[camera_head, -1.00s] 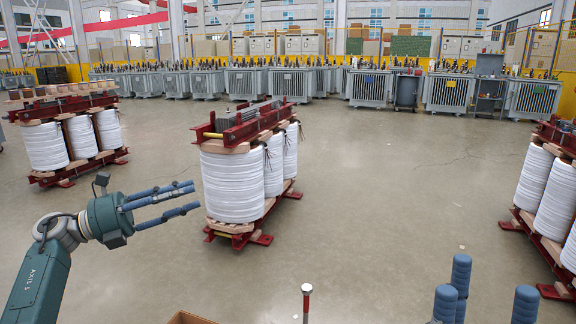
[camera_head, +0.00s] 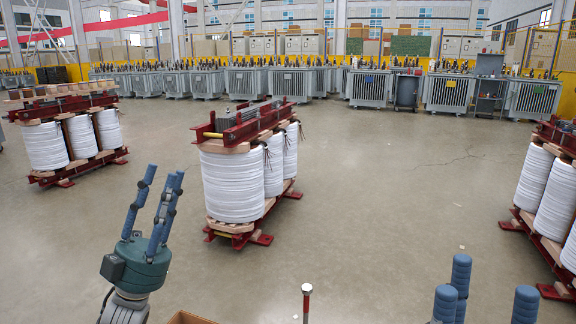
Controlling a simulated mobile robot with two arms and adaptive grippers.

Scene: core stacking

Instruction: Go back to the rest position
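My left gripper (camera_head: 158,205) is at the lower left, with its blue fingers pointing up and spread apart, and nothing between them. It appears left of the middle transformer core (camera_head: 233,186), which has white coils in a red frame. My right gripper (camera_head: 480,290) shows only as blue fingertips at the bottom right edge. These fingertips are apart, with no object seen between them. The rest of the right gripper is cut off by the picture's edge.
Another core with white coils (camera_head: 46,146) stands at the left, and one (camera_head: 553,200) at the right edge. Grey transformers (camera_head: 290,84) line the back. The floor between is clear.

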